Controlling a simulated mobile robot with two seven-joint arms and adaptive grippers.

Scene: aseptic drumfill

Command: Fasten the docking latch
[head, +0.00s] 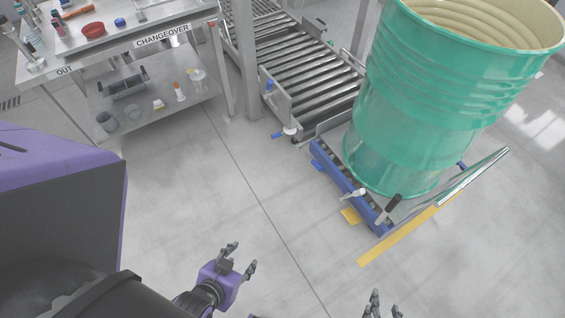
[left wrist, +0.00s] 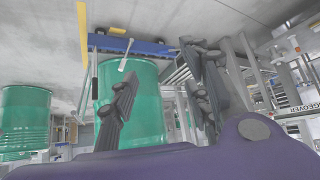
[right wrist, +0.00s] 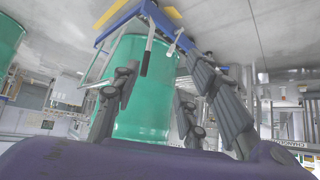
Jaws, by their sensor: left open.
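A blue-framed cart (head: 335,186) carries a large green drum (head: 425,125) beside the end of the roller conveyor. A pale lever (head: 352,194) and a black-gripped handle (head: 388,210) stick out from its near side. I cannot tell which of these is the docking latch. My left gripper (head: 240,256) is open and empty above the floor, well apart from the cart. My right gripper (head: 386,302) is open and empty at the bottom edge of the head view. The pale lever also shows in the right wrist view (right wrist: 175,42).
The roller conveyor (head: 310,70) runs back from the cart. A steel bench (head: 150,45) marked CHANGEOVER, with small items, stands at the upper left. Yellow tape (head: 400,242) marks the floor beside the cart. The floor between my grippers and the cart is clear.

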